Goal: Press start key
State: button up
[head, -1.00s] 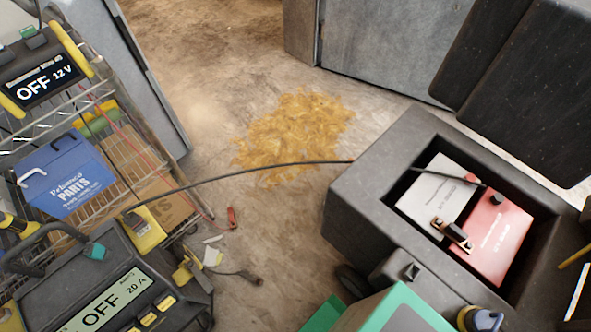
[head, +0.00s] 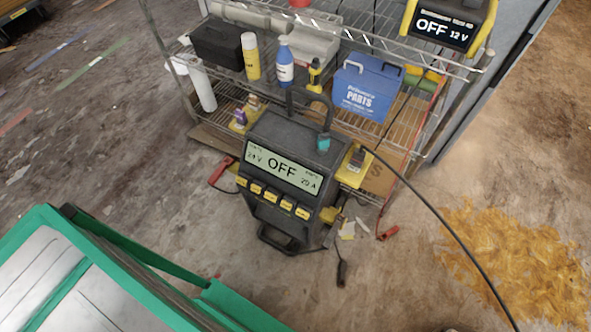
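A black charger (head: 262,216) stands on the floor in front of a wire shelf, near the middle of the head view. Its lit display (head: 282,172) reads OFF, with 24 V at the left and what looks like 20 or 25 A at the right. A slanted row of several yellow keys (head: 271,197) runs below the display. Their labels are too small to read, so I cannot tell which one is start. My gripper is not in view.
The wire shelf (head: 350,37) holds a blue parts box (head: 363,93), bottles and a second unit (head: 445,25) reading OFF 12 V. A black cable (head: 440,218) runs right from the charger. Green-edged panels (head: 85,270) fill the lower left. Red clamps (head: 388,233) lie on the floor.

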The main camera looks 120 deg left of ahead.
aim_at(272, 198)
jog(key=z, duration=0.05)
jog(key=k, duration=0.5)
jog(key=u, duration=2.75)
jog(key=k, duration=1.1)
jog(key=u, duration=0.3)
jog(key=i, duration=1)
